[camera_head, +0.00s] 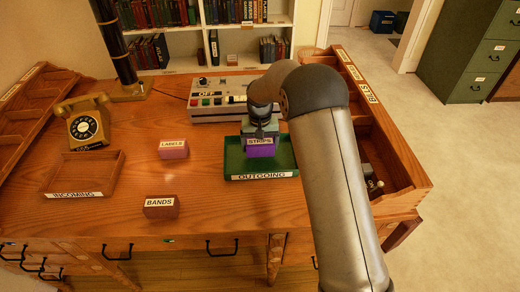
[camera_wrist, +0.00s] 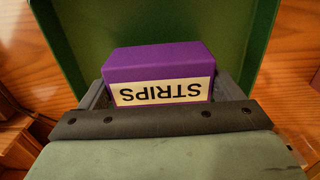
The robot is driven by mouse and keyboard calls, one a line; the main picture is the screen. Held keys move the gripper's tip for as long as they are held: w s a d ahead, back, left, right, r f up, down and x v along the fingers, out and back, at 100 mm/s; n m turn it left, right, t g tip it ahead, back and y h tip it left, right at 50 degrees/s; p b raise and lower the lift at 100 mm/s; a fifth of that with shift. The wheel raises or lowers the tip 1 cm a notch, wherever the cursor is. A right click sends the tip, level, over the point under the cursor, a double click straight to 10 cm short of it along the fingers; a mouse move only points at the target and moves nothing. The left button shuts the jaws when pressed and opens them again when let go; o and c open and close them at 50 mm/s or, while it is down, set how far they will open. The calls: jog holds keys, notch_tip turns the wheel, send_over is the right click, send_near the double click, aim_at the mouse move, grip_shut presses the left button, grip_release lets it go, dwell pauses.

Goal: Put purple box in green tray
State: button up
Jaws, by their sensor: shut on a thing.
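The purple box (camera_head: 261,150), labelled STRIPS, is at the green tray (camera_head: 284,167), labelled OUTGOING. It appears over the tray's floor; I cannot tell if it touches the floor. My gripper (camera_head: 262,138) is above the tray and shut on the box. In the wrist view the purple box (camera_wrist: 158,72) sits between the fingers of my gripper (camera_wrist: 160,95), its label upside down. The green tray (camera_wrist: 225,30) fills the background behind it. My arm hides part of the tray's right side in the head view.
A pink LABELS box (camera_head: 173,149), a red BANDS box (camera_head: 161,207) and a wooden INCOMING tray (camera_head: 84,173) lie to the left. A telephone (camera_head: 88,122) and a control panel (camera_head: 220,98) stand behind. A wooden organiser (camera_head: 400,160) borders the right. Bare desk lies left of the green tray.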

aim_at(260, 151)
jog(key=shift+f, duration=1.6)
jog(key=shift+w, duration=0.1)
jog(key=shift+f, duration=0.25)
jog(key=o, duration=0.9)
jog(key=shift+r, duration=0.1)
jog(key=shift+c, duration=0.2)
jog(key=shift+r, duration=0.1)
